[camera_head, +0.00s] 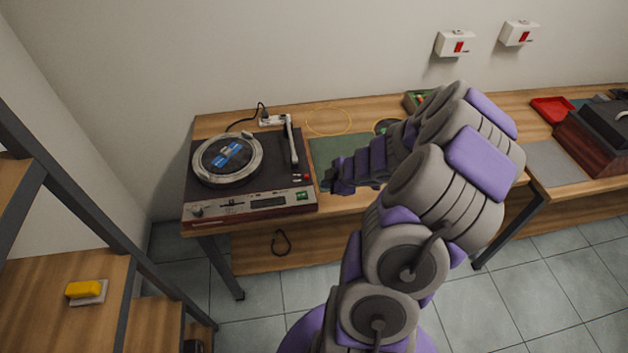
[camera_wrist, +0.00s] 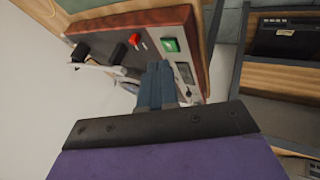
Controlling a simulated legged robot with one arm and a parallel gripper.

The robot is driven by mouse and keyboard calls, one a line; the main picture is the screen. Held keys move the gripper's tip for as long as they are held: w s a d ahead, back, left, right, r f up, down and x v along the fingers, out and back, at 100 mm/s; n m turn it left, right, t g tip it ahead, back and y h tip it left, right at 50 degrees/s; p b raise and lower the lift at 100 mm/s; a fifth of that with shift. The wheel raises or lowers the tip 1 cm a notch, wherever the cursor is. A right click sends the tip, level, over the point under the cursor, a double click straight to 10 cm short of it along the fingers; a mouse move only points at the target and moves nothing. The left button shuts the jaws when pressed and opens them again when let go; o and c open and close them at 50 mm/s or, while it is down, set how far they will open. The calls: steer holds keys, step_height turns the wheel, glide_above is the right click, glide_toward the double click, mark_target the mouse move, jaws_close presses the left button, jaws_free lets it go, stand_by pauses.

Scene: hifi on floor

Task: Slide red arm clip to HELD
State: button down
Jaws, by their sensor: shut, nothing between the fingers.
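The turntable (camera_head: 250,193) stands on the bench, its white tonearm (camera_head: 290,140) along its right side. A small red piece, apparently the arm clip (camera_head: 306,177), sits near the front right corner of the deck. It also shows in the wrist view (camera_wrist: 135,40), beside small white marks too small to read. My gripper (camera_head: 331,181) is just right of the turntable's front right corner. In the wrist view its shut, empty fingers (camera_wrist: 158,72) lie over the deck's edge, below and right of the red piece, apparently apart from it. The HELD label cannot be made out.
A green button (camera_head: 302,196) and a display (camera_head: 267,202) are on the front panel. A dark green mat (camera_head: 332,152) lies right of the turntable, with a yellow cable loop (camera_head: 328,121) behind. A shelf (camera_head: 70,290) with a yellow sponge (camera_head: 83,289) stands at left.

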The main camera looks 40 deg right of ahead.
mark_target(306, 177)
steer(key=b+x, duration=0.2)
steer(key=x, duration=0.7)
steer(key=shift+w+f, duration=0.15)
steer(key=shift+f, duration=0.2)
steer(key=shift+w+d, duration=0.35)
steer(key=shift+w, duration=0.3)
steer(key=shift+w+d+f, duration=0.1)
steer(key=shift+w, duration=0.35)
steer(key=shift+w+d, duration=0.6)
steer(key=shift+w, duration=0.1)
